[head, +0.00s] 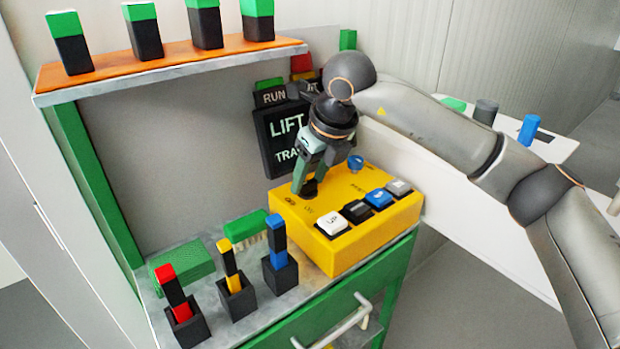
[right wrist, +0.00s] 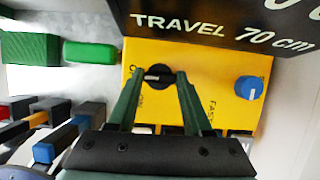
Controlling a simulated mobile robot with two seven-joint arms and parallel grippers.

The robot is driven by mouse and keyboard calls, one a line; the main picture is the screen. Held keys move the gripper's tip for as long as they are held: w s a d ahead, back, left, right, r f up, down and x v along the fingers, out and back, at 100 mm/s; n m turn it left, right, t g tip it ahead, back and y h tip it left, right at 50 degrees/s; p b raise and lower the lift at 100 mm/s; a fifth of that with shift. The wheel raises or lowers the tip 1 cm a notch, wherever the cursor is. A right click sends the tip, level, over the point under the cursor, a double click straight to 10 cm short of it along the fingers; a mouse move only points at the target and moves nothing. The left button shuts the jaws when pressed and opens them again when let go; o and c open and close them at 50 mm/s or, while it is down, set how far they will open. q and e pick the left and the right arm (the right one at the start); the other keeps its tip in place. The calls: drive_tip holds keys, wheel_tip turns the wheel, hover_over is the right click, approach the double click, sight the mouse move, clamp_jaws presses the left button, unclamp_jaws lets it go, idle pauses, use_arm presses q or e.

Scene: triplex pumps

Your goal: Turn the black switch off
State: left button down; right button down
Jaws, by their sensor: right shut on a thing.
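The black switch (head: 309,189) is a round knob on top of the yellow control box (head: 345,254), at its back left. My right gripper (head: 311,178) comes down on it from above, with its green fingers on either side. In the right wrist view the knob (right wrist: 158,75) sits between the fingertips of the gripper (right wrist: 160,73). A pale mark on the knob points left in that view. Small labels beside it are partly covered and too small to read surely. My left gripper is in neither view.
A blue knob (head: 356,162) stands at the back of the box; white, black, blue and grey buttons line its front. A black LIFT/TRAVEL sign (head: 285,135) hangs close behind. Holders with red, yellow and blue sticks (head: 278,262) and green brushes stand left. An orange shelf (head: 190,57) is above.

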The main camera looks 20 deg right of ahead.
idle(0.5)
drive_tip(key=c, duration=0.6)
unclamp_jaws()
drive_tip(key=shift+s+r, duration=0.15)
drive_tip(key=shift+r, duration=0.4)
drive_tip(key=v, duration=0.4)
drive_tip(key=shift+s+d, duration=0.2)
drive_tip(key=shift+s, duration=0.25)
drive_tip(key=s+d, duration=0.1)
drive_tip(key=s, duration=0.2)
drive_tip(key=s+d+b, duration=0.1)
drive_tip(key=s, duration=0.2)
drive_tip(key=s+d, duration=0.1)
drive_tip(key=s, duration=0.2)
drive_tip(key=shift+s+d, duration=0.15)
drive_tip(key=shift+s, duration=0.15)
drive_tip(key=shift+s+d, duration=0.15)
drive_tip(key=shift+s, duration=0.35)
